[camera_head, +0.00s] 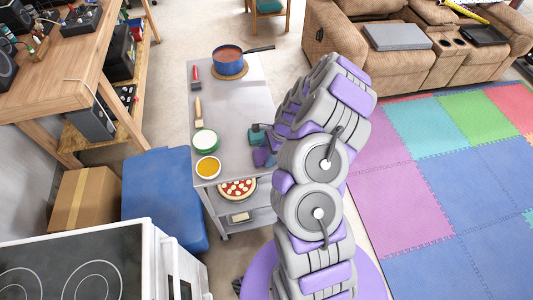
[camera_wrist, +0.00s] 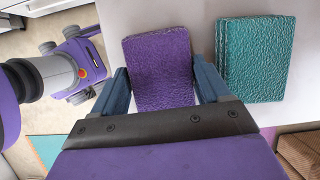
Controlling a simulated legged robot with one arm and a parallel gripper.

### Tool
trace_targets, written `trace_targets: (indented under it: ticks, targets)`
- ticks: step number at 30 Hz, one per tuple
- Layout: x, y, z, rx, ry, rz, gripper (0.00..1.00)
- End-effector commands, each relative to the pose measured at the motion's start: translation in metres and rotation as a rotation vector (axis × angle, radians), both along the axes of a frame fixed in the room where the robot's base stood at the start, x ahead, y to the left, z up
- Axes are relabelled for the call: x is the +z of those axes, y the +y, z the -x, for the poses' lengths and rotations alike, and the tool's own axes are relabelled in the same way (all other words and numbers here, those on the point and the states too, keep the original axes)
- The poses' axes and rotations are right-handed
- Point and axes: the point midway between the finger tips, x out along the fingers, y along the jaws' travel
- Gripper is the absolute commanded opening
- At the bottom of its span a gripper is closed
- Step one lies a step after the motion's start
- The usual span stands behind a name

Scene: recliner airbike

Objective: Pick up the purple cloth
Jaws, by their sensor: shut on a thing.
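The purple cloth (camera_wrist: 158,52) is a folded, textured rectangle on the pale table top, seen in the wrist view. My gripper (camera_wrist: 163,78) has its two blue fingers on the left and right edges of this cloth and is shut on it. The cloth's near end is hidden by the gripper body. I cannot tell whether the cloth is lifted off the surface. In the head view, my arm covers most of the gripper and cloth at the right edge of the metal table.
A folded teal cloth (camera_wrist: 255,58) lies just right of the purple one. The metal table (camera_head: 238,100) also holds a blue pot (camera_head: 229,69), a red-handled tool, a brush, a green-rimmed bowl (camera_head: 205,141) and a bowl of yellow food (camera_head: 208,168). A pizza (camera_head: 237,189) sits on the shelf below.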

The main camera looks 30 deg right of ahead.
Motion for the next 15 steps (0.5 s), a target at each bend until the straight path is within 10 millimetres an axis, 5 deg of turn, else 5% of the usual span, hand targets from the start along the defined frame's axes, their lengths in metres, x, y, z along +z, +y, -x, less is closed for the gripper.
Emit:
trace_targets:
  ticks: [10, 15]
  targets:
    - [0.041, 0.000, 0.000, 0.001, -0.002, 0.000, 0.46]
    - [0.041, 0.001, 0.030, -0.001, 0.004, -0.006, 0.46]
